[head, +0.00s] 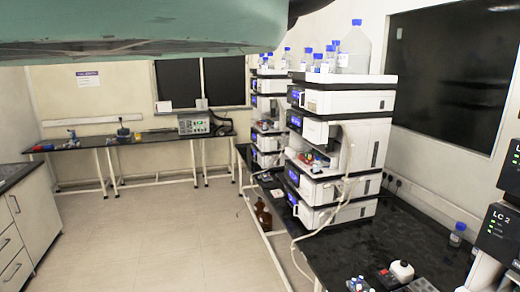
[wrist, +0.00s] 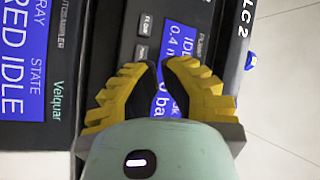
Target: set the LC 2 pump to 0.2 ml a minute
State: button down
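The LC 2 stack (head: 497,226) shows at the right edge of the head view, with its LC 2 label and several green lights. In the wrist view the image is turned sideways. The pump's dark front (wrist: 206,20) fills the middle, with the LC 2 label along its right side. A FLOW button (wrist: 146,25) and another small button (wrist: 140,52) sit left of the display. My gripper (wrist: 160,72) has its yellow and black fingertips nearly together, empty, in front of the display; contact cannot be told.
A neighbouring module with a blue screen (wrist: 22,60) reads IDLE in the wrist view. Another instrument stack (head: 345,130) with bottles on top stands on the black bench (head: 385,235). A small bottle (head: 457,234) stands near LC 2. The floor (head: 150,235) at left is clear.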

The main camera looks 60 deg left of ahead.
jog(key=c, duration=1.6)
grip_release()
grip_shut()
jog(key=shift+w, duration=0.1)
jog(key=shift+w+d+b, duration=0.15)
jog(key=shift+w+b, duration=0.15)
jog(key=shift+b, duration=0.1)
jog(key=shift+w+d, duration=0.15)
jog(key=shift+w, duration=0.25)
jog(key=shift+s, duration=0.1)
jog(key=shift+s+a, duration=0.3)
jog(key=shift+s, duration=0.45)
